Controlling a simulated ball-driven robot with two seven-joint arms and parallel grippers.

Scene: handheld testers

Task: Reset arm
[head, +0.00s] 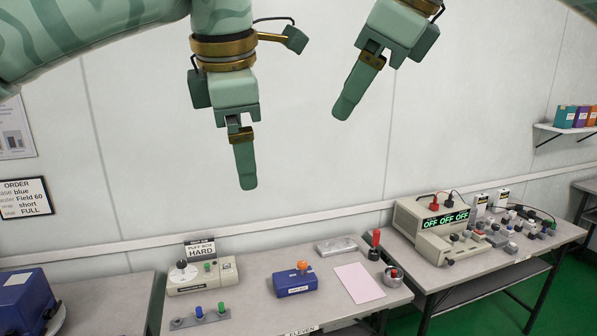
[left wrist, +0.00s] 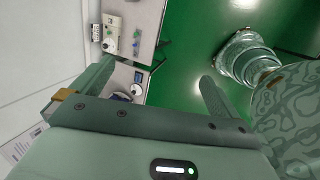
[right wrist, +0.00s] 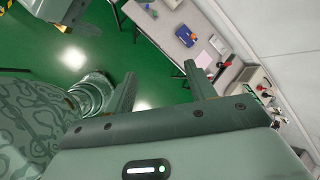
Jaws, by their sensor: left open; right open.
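My left gripper (head: 246,185) hangs in the air in front of the wall, fingers pointing down, above the bench with the puff box. The left wrist view shows its two fingers (left wrist: 157,74) spread apart with nothing between them. My right gripper (head: 343,112) is raised to the right of it, tilted with its fingers down and to the left. The right wrist view shows its fingers (right wrist: 160,72) apart and empty. Neither gripper touches anything. In the head view each gripper is seen nearly edge-on, so its opening does not show there.
The middle bench holds a puff box (head: 202,276), a blue box with an orange knob (head: 295,281), a pink sheet (head: 359,283) and a red-handled joystick (head: 375,244). The right bench carries a beige tester (head: 436,226) and several small parts. Air around both grippers is clear.

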